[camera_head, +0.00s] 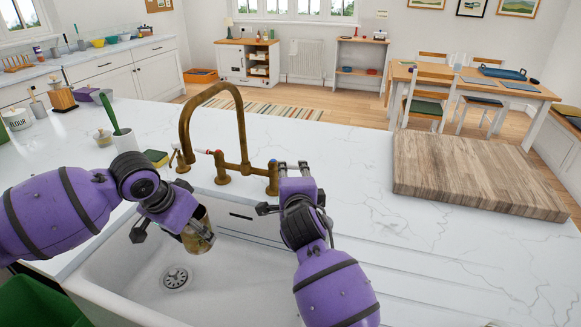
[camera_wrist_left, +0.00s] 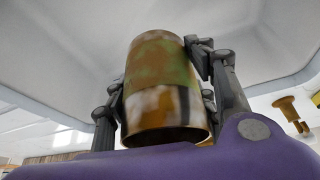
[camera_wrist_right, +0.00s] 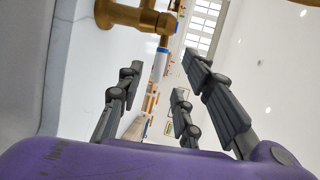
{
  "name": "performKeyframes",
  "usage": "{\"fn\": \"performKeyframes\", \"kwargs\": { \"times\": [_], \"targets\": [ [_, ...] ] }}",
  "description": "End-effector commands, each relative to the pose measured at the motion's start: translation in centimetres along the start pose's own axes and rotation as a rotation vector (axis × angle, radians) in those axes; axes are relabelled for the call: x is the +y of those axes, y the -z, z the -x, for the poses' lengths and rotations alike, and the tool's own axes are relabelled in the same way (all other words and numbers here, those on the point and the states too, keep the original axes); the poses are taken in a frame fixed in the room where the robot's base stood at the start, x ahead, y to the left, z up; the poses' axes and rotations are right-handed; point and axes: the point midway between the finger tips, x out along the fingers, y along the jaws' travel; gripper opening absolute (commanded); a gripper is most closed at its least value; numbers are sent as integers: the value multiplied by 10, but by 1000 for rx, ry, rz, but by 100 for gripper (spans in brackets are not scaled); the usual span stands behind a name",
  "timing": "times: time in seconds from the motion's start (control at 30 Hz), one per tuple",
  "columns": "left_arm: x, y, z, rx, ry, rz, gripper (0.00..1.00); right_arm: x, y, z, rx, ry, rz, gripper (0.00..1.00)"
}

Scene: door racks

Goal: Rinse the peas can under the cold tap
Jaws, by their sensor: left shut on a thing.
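The peas can (camera_head: 201,236), gold metal with a worn green label, is tilted over the sink. My left gripper (camera_head: 172,225) is shut on it; the left wrist view shows the can (camera_wrist_left: 163,90) between the fingers. The brass tap (camera_head: 241,125) arches over the sink's back edge, its spout end above the can in the picture. No water shows. Its left lever (camera_head: 203,151) has a red mark. The right lever, white with a blue band (camera_wrist_right: 160,62), shows in the right wrist view. My right gripper (camera_head: 293,168) is open beside that lever, apparently not gripping it.
The white sink (camera_head: 130,277) has a drain (camera_head: 176,278) at its left. A sponge (camera_head: 155,158) and a pot with a green-handled brush (camera_head: 124,138) stand left of the tap. A thick wooden board (camera_head: 470,172) lies at right; the counter between is clear.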

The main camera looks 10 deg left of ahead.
Motion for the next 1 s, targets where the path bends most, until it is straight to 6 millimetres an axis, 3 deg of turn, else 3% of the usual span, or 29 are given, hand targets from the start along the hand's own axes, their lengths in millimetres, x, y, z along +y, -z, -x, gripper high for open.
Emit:
{"fn": "performKeyframes", "kwargs": {
  "times": [0.2, 0.4, 0.83, 1.0],
  "targets": [
    [0, 0, 0, 0, 0, 0, 26, -1, 1, -40, 1, 1, 5, 33],
    [0, 0, 0, 0, 0, 0, 26, 0, 0, -60, 0, 0, 4, 33],
    [0, 0, 0, 0, 0, 0, 26, 0, 0, -67, -1, 1, 2, 33],
    [0, 0, 0, 0, 0, 0, 26, 0, 0, -67, 0, 1, 2, 12]
  ]
}}
